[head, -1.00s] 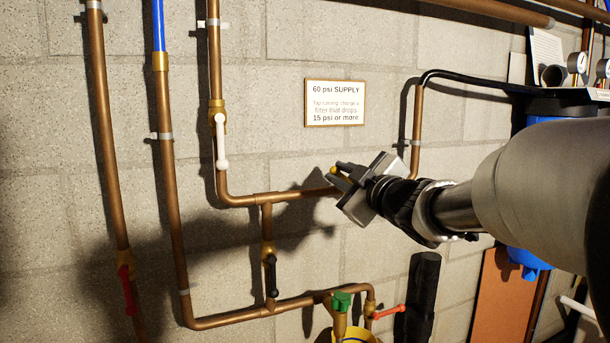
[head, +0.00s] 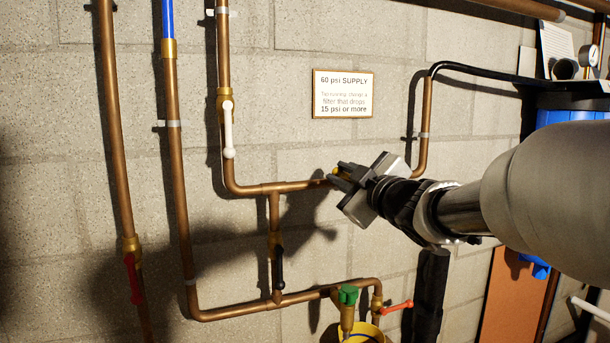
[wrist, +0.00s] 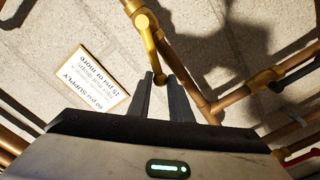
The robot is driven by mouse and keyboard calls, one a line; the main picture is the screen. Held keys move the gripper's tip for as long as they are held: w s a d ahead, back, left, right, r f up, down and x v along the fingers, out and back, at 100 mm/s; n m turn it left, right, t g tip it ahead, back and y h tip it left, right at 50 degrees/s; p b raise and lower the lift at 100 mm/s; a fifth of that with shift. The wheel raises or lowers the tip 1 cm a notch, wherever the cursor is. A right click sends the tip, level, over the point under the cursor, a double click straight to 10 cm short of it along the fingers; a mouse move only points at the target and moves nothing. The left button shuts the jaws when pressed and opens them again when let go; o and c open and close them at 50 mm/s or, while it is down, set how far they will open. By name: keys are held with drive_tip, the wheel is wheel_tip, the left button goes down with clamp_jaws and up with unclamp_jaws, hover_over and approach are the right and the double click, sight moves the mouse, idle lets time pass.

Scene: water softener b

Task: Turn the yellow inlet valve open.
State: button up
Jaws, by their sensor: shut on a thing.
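The yellow inlet valve's lever (wrist: 150,45) runs in the wrist view from its round pivot on the copper pipe down to between my fingertips. My gripper (wrist: 163,78) is shut on the free end of this lever, one finger on each side. In the head view my gripper (head: 342,177) is at the horizontal copper pipe, below the sign. Only a small bit of yellow (head: 346,168) shows there; the fingers and wrist hide most of the valve.
A white-handled valve (head: 228,130), a black-handled valve (head: 279,265) and red-handled valves (head: 133,278) (head: 397,307) sit on nearby copper pipes. A green-topped fitting (head: 348,295) is below. The supply sign (head: 343,93) is flat on the block wall.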

drive_tip(key=shift+o, duration=0.2)
drive_tip(key=shift+s+a+f+b, duration=0.1)
drive_tip(key=shift+a+f+b, duration=0.1)
drive_tip(key=shift+f+b, duration=1.15)
drive_tip(key=o, duration=0.9)
drive_tip(key=shift+d, duration=0.15)
